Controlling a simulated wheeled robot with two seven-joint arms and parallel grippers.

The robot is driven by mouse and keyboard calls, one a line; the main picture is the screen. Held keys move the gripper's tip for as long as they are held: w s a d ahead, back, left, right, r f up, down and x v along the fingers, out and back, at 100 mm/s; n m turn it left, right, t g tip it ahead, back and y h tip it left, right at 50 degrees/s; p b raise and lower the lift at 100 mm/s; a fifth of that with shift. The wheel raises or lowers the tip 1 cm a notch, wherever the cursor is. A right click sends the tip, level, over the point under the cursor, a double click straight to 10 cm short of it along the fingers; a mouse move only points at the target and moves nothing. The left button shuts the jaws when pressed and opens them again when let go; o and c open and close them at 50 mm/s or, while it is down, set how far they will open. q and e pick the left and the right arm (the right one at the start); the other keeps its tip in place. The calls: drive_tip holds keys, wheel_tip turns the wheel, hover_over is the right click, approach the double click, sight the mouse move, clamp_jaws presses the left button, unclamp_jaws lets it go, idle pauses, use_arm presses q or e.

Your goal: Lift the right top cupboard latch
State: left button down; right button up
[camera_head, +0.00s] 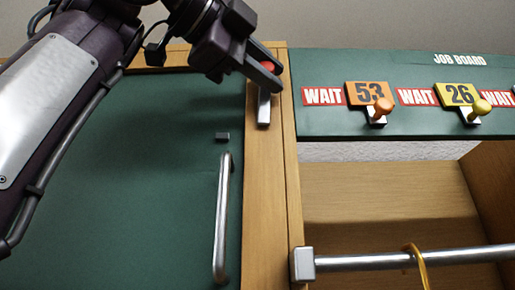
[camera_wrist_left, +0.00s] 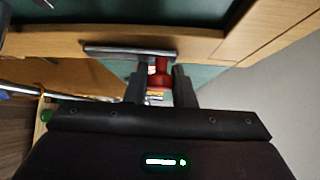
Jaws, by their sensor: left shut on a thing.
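The latch (camera_head: 264,108) is a short silver bar on the wooden post at the right of the green cupboard door. It points along the post, roughly upright in the head view, and also shows in the left wrist view (camera_wrist_left: 112,50). Its red knob (camera_wrist_left: 161,80) is between the fingers of my left gripper (camera_wrist_left: 160,84); in the head view only a bit of red shows above the fingers. My left gripper (camera_head: 272,76) is shut on the red knob, at the upper end of the bar. My right gripper is not in view.
The green door (camera_head: 110,180) has a long silver handle (camera_head: 222,218) and a small dark block (camera_head: 222,137) above it. To the right are a job board (camera_head: 400,62) with numbered tags on pegs, an open wooden compartment and a metal rail (camera_head: 370,262) with a yellow hook.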

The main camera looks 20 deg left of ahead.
use_arm(q)
drive_tip(key=shift+d+f, duration=0.1)
drive_tip(key=shift+d, duration=0.1)
idle(0.3)
drive_tip(key=c, duration=1.5)
unclamp_jaws()
drive_tip(key=shift+o, duration=1.2)
drive_tip(key=shift+w+d, duration=0.1)
drive_tip(key=b+v, duration=0.1)
drive_tip(key=v, duration=0.7)
drive_tip(key=shift+w+d, duration=0.1)
drive_tip(key=shift+w, duration=0.1)
drive_tip(key=shift+s, duration=0.1)
